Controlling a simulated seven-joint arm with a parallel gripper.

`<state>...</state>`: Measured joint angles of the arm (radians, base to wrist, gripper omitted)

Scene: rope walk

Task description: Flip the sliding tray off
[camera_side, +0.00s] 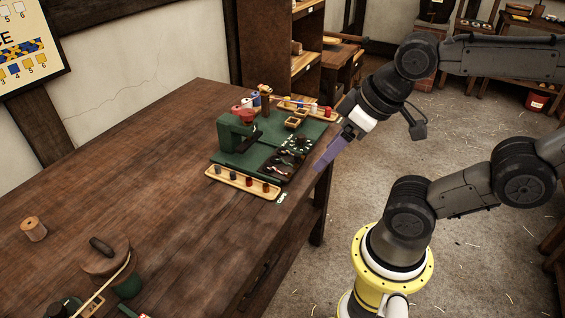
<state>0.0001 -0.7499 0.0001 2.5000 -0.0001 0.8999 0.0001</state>
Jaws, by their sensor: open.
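A green bench fixture (262,163) sits near the table's right edge, with a raised green block (236,132) at its left. A shallow light-wood tray (232,179) with several dark and red pegs lies along its front side. Another light-wood tray (300,105) with small coloured pieces lies at its back. I cannot tell which of these is the sliding tray, or its on or off state. My gripper (325,158), with purple fingers, is open and hangs just right of the fixture near the table edge, apart from both trays. The gap between its fingers is hard to see.
The wooden table (140,165) is largely clear left of the fixture. A wooden spool (33,229) and a round lidded pot (107,258) stand at the front left. A dark panel with a dial (295,146) sits on the fixture's right side. Shelves (303,60) stand behind.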

